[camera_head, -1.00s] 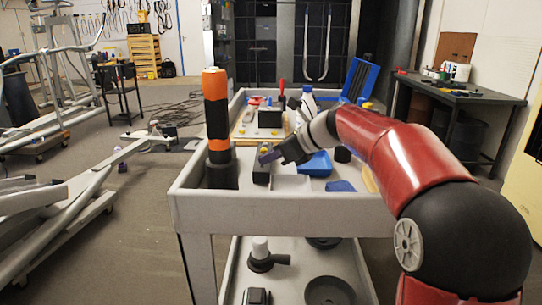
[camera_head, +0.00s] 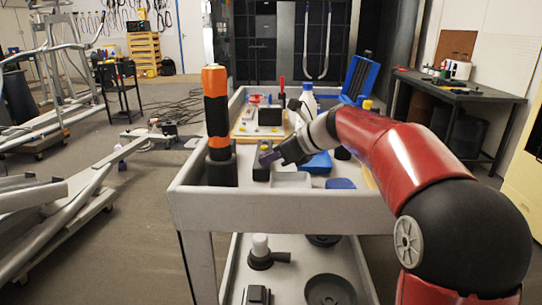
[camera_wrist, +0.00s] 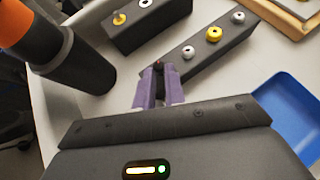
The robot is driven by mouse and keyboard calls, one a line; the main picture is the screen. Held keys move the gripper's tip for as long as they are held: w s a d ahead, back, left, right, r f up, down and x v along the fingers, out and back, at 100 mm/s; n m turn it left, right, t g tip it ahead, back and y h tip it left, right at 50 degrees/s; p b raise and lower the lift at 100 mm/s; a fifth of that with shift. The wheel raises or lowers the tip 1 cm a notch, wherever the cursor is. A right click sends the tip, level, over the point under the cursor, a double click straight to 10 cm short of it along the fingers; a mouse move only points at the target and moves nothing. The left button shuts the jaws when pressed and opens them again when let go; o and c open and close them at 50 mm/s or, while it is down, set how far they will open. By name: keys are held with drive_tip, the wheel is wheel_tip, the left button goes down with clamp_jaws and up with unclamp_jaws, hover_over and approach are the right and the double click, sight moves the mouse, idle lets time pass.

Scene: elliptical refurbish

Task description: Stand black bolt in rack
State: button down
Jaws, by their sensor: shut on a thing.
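My gripper (camera_wrist: 158,88) has purple fingers that are shut on a small dark piece, apparently the black bolt (camera_wrist: 158,76). Most of it is hidden between the fingers. In the wrist view a long black rack block (camera_wrist: 205,55) lies just beyond the fingertips, with white and yellow bolt heads standing along its top. The near end of this block is by the fingertips; I cannot tell if the bolt touches it. A second black block (camera_wrist: 140,28) with a yellow and a white piece stands at its upper left. In the head view my gripper (camera_head: 268,157) is over the cart.
An orange and black cylinder (camera_head: 217,115) stands upright at the cart's left corner. A blue tray (camera_wrist: 290,110) lies right of the fingers. A white bottle (camera_head: 308,102) stands farther back.

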drive_tip(key=shift+f, duration=0.1)
drive_tip(key=c, duration=1.4)
unclamp_jaws()
drive_tip(key=v, duration=0.8)
drive_tip(key=shift+f, duration=0.1)
drive_tip(key=shift+s, duration=0.1)
